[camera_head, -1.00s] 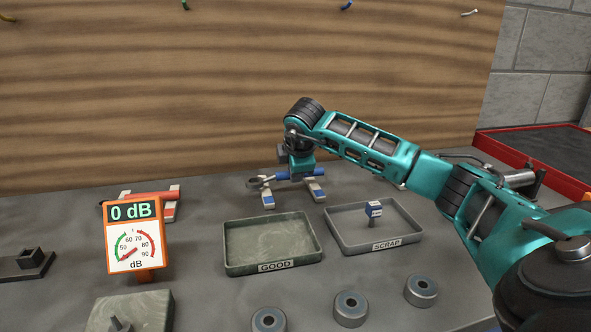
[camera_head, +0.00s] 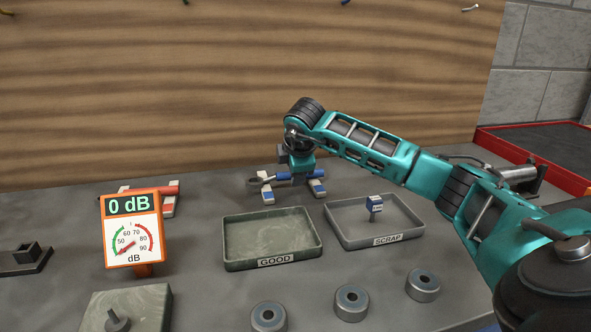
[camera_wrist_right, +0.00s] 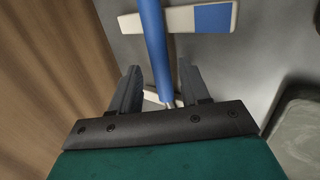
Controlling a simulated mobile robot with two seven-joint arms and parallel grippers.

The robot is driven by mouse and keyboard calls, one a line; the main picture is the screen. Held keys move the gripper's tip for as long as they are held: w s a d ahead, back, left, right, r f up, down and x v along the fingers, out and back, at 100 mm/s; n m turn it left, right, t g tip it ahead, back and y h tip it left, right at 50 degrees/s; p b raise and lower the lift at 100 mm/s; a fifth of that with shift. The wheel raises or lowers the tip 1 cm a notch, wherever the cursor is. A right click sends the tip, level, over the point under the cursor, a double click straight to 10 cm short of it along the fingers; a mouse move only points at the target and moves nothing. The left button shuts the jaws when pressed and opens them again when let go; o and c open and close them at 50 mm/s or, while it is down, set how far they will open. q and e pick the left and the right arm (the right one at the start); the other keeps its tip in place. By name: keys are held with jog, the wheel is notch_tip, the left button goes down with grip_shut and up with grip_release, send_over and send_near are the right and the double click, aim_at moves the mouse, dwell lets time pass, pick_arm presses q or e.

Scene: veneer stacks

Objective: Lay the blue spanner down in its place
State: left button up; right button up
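The blue spanner (camera_head: 306,175) lies level across a rest with two white, blue-ended bars (camera_head: 267,195), at the foot of the wooden board. Its grey ring end (camera_head: 256,183) points left. My right gripper (camera_head: 300,172) is right above the handle, reaching in from the right. In the right wrist view, the blue handle (camera_wrist_right: 155,45) runs between the two dark fingers (camera_wrist_right: 158,88), with a gap showing beside it, so they look open. One bar of the rest (camera_wrist_right: 195,18) passes under the handle. My left gripper is not in view.
A dB meter (camera_head: 132,240) stands left, before a red-and-white rest (camera_head: 168,206). Several grey round pieces (camera_head: 351,302) sit near the front.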

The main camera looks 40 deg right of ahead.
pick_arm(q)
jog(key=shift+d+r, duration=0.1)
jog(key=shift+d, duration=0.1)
pick_arm(e)
jog(key=shift+o, duration=0.4)
jog(key=v, duration=0.3)
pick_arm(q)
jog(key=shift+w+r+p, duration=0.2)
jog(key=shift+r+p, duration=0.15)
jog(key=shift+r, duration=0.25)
pick_arm(e)
jog(key=v, duration=1)
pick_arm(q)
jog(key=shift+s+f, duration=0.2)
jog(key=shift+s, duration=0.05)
pick_arm(e)
jog(key=shift+d, duration=0.1)
